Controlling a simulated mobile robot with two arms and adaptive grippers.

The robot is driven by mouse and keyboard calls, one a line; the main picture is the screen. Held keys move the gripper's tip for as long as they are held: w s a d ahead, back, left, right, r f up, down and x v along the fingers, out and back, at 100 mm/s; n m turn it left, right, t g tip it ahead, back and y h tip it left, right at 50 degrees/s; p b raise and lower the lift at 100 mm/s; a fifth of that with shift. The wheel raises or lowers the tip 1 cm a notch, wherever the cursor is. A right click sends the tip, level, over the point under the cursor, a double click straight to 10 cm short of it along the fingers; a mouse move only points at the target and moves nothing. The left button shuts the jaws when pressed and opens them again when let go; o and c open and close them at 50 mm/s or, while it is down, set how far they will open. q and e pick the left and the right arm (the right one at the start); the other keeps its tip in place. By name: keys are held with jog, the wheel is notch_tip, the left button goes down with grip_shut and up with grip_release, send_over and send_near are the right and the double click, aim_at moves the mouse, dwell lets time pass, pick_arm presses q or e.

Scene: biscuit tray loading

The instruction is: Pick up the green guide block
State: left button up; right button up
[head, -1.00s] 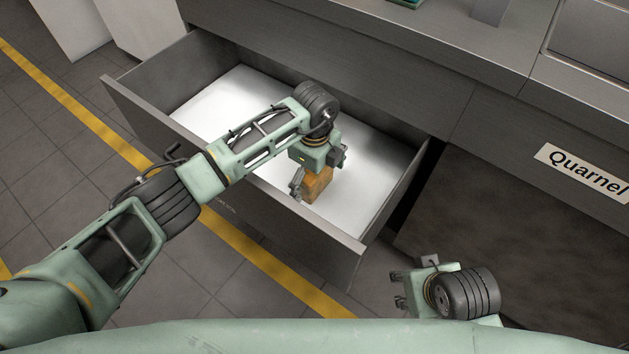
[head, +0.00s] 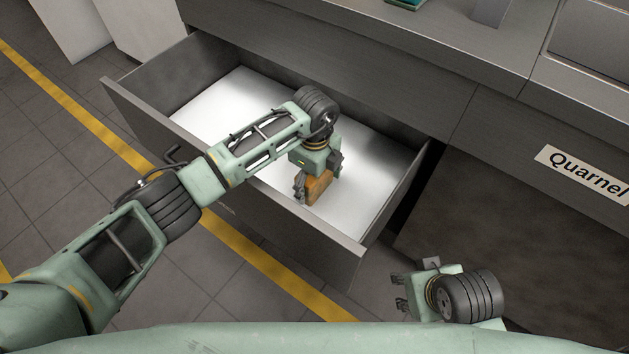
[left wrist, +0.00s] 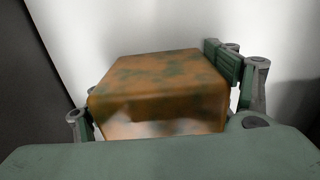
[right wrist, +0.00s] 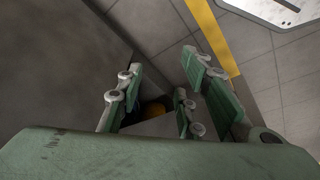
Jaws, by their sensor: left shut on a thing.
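The guide block (head: 318,189) is orange-brown with dull green patches, not plain green. It is in the open drawer, near the front wall. My left gripper (head: 319,179) reaches down into the drawer and is shut on the block, one finger on each side. In the left wrist view the block (left wrist: 160,88) sits between the finger pads; its lower part is hidden by the gripper body. I cannot tell whether it touches the drawer floor. My right gripper (head: 399,291) is open and empty, outside the drawer at lower right; its spread fingers fill the right wrist view (right wrist: 155,100).
The drawer (head: 330,243) has dark walls and a white floor, otherwise bare where visible. The grey counter (head: 400,45) runs above it, with a green item (head: 405,3) at the top edge. A sign reading "Quarnel" (head: 585,172) is on the right front.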

pick_arm(q)
jog(key=c, duration=0.4)
jog(key=shift+r, duration=0.1)
